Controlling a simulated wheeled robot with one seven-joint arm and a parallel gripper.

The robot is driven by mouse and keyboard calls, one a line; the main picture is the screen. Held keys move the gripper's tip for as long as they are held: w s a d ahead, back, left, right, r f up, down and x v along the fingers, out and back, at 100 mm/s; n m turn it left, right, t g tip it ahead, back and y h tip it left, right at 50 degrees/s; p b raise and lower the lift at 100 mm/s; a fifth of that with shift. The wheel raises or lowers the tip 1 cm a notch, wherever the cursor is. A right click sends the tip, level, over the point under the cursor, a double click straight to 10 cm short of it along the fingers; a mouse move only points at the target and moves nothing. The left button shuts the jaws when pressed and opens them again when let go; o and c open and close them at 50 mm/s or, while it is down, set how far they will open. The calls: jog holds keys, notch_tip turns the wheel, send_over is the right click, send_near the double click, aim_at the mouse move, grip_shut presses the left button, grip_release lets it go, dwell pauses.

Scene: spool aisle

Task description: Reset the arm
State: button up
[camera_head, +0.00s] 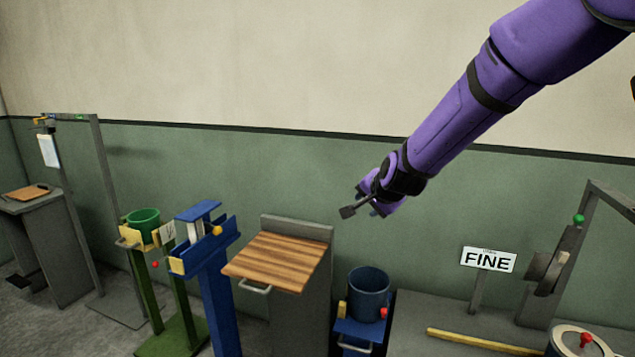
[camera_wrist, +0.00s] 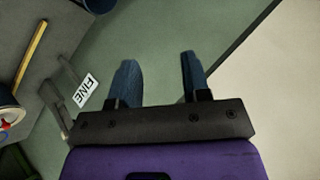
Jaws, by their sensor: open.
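My purple arm reaches in from the upper right in the head view. My gripper (camera_head: 362,206) hangs in the air in front of the green wall, above and right of the wooden-topped stand. In the wrist view my gripper (camera_wrist: 158,82) shows two blue fingers set well apart, with nothing between them but the wall behind. It touches nothing that I can see.
Below stand a wooden-topped stand (camera_head: 278,262), a blue bin (camera_head: 368,295), a blue post stand (camera_head: 218,290) and a green bucket (camera_head: 144,224). At right are a FINE sign (camera_head: 488,260), a yellow bar (camera_head: 480,342) and a grey frame (camera_head: 610,196). The air around my gripper is clear.

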jog(key=s+d+r+n+g, duration=0.1)
jog(key=s+d+r+n, duration=0.1)
jog(key=s+d+r, duration=0.3)
jog(key=s+d+r+n, duration=0.1)
jog(key=s+d+r, duration=0.15)
jog(key=s, duration=0.45)
jog(key=s+d+r+n+g, duration=0.1)
jog(key=s+d+r+n, duration=0.1)
jog(key=s+d+r, duration=0.3)
jog(key=s+d+n+g+h, duration=0.1)
jog(key=s+d, duration=0.1)
jog(key=s, duration=0.9)
jog(key=s+d+f+n+g+h, duration=0.1)
jog(key=s+d+n, duration=0.1)
jog(key=s, duration=1)
jog(key=shift+d+h, duration=0.4)
jog(key=shift+d, duration=0.3)
